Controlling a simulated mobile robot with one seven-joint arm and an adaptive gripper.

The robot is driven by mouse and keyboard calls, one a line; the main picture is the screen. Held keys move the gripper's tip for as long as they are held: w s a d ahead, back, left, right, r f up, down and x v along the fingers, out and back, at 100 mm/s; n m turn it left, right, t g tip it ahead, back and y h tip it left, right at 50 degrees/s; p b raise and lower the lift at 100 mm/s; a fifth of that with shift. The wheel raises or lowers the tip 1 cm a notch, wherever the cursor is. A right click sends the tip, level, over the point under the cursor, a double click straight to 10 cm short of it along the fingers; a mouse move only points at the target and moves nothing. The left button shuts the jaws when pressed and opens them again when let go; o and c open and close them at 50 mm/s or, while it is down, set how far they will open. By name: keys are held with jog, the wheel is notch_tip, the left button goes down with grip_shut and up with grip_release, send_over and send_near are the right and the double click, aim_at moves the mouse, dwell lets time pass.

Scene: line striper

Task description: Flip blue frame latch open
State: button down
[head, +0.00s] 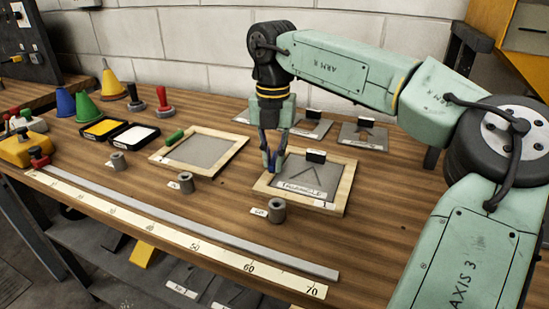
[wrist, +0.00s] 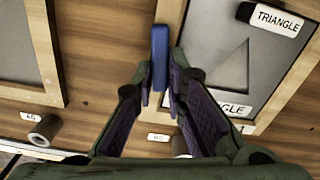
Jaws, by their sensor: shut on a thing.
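The blue latch (wrist: 159,55) is a narrow blue bar at the edge of a pale wooden frame (head: 347,188). In the wrist view it stands between my two fingers, lengthwise with them. My gripper (head: 269,165) reaches down at the left side of that frame and is shut on the blue latch; the fingertips also show in the wrist view (wrist: 160,78). In the head view the latch is mostly hidden by the fingers. A grey stencil plate (head: 318,170) with a triangle outline and a black tab lies in the frame.
A second wooden frame (head: 235,157) with a green latch (head: 174,137) lies to the left. Grey cylindrical weights (head: 277,211) stand along the front, behind a long ruler (head: 200,244). More stencil plates (head: 363,136) lie behind. Cones and stamps stand at the back left.

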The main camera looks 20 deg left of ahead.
aim_at(272, 161)
jog(key=shift+a+m, duration=0.1)
jog(key=shift+m, duration=1)
jog(key=c, duration=1.6)
grip_release()
jog(key=shift+r, duration=0.1)
notch_tip(272, 161, up, 12)
